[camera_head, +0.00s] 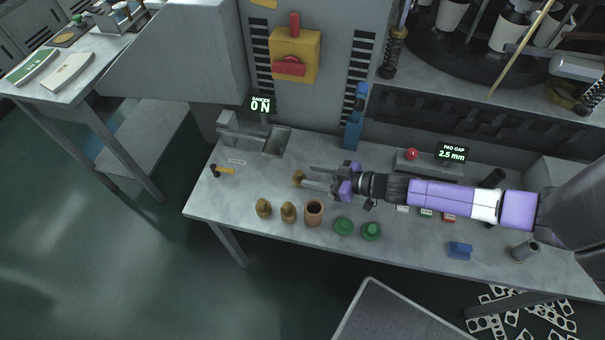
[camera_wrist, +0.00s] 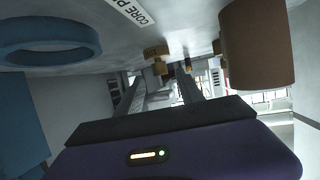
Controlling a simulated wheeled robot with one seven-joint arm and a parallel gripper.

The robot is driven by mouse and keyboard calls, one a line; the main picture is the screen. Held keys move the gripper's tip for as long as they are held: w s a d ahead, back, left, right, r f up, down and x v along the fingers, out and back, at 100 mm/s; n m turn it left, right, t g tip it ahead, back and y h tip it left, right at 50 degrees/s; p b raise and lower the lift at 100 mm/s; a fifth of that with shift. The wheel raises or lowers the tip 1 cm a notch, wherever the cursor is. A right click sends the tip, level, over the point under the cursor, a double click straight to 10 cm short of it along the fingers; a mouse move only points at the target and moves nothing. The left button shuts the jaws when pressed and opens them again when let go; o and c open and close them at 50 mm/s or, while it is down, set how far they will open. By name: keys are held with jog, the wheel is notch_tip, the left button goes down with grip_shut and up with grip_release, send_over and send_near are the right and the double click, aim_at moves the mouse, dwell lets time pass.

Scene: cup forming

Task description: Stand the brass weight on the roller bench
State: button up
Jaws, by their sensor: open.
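A small brass weight (camera_head: 298,178) is on the grey bench (camera_head: 235,195), just at the tips of my gripper. It also shows beyond the fingers in the wrist view (camera_wrist: 156,50). My gripper (camera_head: 312,178) is open, its long fingers pointing left, low over the bench. I cannot tell whether the weight is between the fingertips or just past them. Two more brass weights, one on the left (camera_head: 263,208) and one on the right (camera_head: 289,212), stand near the bench's front edge.
A copper-coloured cup (camera_head: 314,212) stands close to the gripper, large at right in the wrist view (camera_wrist: 256,45). Green round pieces (camera_head: 344,226) are right of it. A hammer (camera_head: 222,171) lies at left. A blue upright tool (camera_head: 355,120) stands behind. The bench's left front is clear.

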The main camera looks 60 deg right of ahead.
jog(key=v, duration=0.6)
jog(key=shift+s, duration=0.15)
jog(key=s+a+r, duration=0.6)
jog(key=s+a, duration=0.6)
jog(key=s+a+r+m+t+h, duration=0.1)
jog(key=s+a+r+h, duration=0.1)
jog(key=a+r, duration=1)
notch_tip(320, 180, up, 3)
jog(key=shift+s+a+f+m, duration=0.1)
jog(key=shift+s+a+m, duration=0.15)
jog(key=shift+a+m, duration=0.15)
